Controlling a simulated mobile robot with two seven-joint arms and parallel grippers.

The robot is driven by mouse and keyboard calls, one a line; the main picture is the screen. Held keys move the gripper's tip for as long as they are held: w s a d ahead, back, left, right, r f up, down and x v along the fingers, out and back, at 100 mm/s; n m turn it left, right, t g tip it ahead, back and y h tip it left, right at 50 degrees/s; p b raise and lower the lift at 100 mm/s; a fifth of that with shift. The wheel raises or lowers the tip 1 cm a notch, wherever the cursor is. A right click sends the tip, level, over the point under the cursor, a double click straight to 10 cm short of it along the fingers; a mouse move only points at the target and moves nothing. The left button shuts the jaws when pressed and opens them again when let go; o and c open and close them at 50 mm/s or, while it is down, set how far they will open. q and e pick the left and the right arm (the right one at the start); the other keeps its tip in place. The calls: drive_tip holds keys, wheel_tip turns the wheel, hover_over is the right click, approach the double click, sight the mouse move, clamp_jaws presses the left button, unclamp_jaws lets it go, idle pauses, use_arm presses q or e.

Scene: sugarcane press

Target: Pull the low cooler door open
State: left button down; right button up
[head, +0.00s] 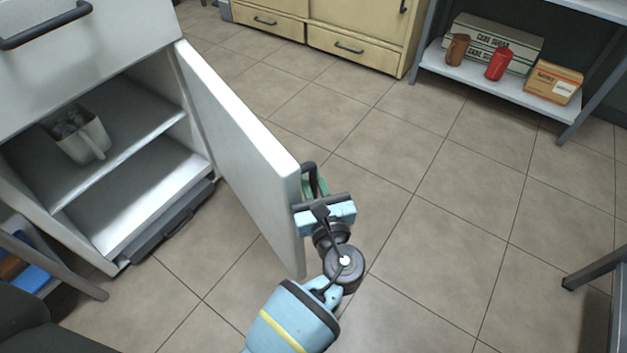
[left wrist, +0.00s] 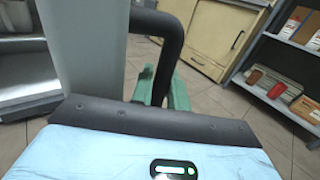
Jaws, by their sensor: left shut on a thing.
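The low cooler door (head: 235,140) is white and stands swung wide open from the white cooler (head: 90,50). Its edge (left wrist: 88,45) also shows in the left wrist view. My left gripper (head: 315,185) is at the door's free end and shut on the dark door handle (head: 308,168). In the left wrist view the black handle (left wrist: 172,45) runs between the green fingers (left wrist: 160,88). Inside the cooler are two shelf levels, and a light grey pitcher (head: 82,135) stands on the upper one. My right gripper is not in view.
A beige cabinet (head: 345,25) stands at the back. A grey rack (head: 500,85) at the back right holds boxes, a brown cup (head: 457,50) and a red can (head: 499,64). The tiled floor right of the door is clear. A dark leg (head: 595,268) stands at the right edge.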

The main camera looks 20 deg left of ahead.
use_arm(q)
drive_tip(key=shift+w, duration=0.1)
drive_tip(key=c, duration=1.5)
unclamp_jaws()
drive_tip(key=shift+o, duration=0.2)
